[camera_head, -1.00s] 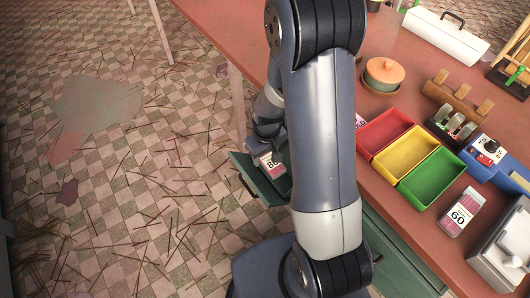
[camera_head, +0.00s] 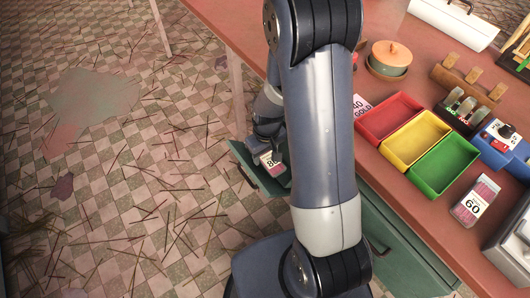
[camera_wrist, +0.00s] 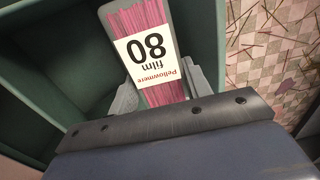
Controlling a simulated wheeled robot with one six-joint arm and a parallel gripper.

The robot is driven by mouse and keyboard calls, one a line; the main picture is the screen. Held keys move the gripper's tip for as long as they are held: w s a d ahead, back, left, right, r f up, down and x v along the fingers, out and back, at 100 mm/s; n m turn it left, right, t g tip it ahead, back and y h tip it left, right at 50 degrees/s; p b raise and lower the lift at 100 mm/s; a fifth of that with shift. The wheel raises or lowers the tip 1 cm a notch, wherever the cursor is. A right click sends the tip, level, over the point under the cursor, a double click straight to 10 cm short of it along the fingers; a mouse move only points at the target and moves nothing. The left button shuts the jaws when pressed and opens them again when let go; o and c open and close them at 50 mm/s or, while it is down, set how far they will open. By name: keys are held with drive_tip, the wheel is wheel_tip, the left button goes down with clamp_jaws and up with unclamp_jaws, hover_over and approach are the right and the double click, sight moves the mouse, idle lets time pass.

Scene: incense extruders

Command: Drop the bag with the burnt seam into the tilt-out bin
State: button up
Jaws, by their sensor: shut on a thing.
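My gripper (camera_head: 266,146) is shut on a clear bag (camera_head: 271,161) of pink sticks with a white label. In the wrist view the bag (camera_wrist: 143,18) lies between the two grey fingers (camera_wrist: 162,88), and its label reads "80 film Pellowmere". No burnt mark shows on the visible part; its far end is cut off by the frame. The green tilt-out bin (camera_head: 241,158) stands open at the bench side. The bag is over the bin's opening in the head view. Green bin walls (camera_wrist: 57,62) surround it in the wrist view. My arm hides part of the bin.
On the red bench are a "60" bag (camera_head: 471,204), a "40 GOLD" bag (camera_head: 361,104), and red (camera_head: 388,117), yellow (camera_head: 413,141) and green (camera_head: 443,164) trays. Loose sticks litter the checkered floor (camera_head: 110,185).

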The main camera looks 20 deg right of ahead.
drive_tip(key=o, duration=1.4)
drive_tip(key=shift+o, duration=0.2)
drive_tip(key=shift+r+p, duration=3.7)
drive_tip(key=shift+r, duration=1.35)
drive_tip(key=shift+f, duration=0.1)
wheel_tip(320, 180, down, 9)
drive_tip(key=b, duration=0.7)
drive_tip(key=shift+f, duration=0.15)
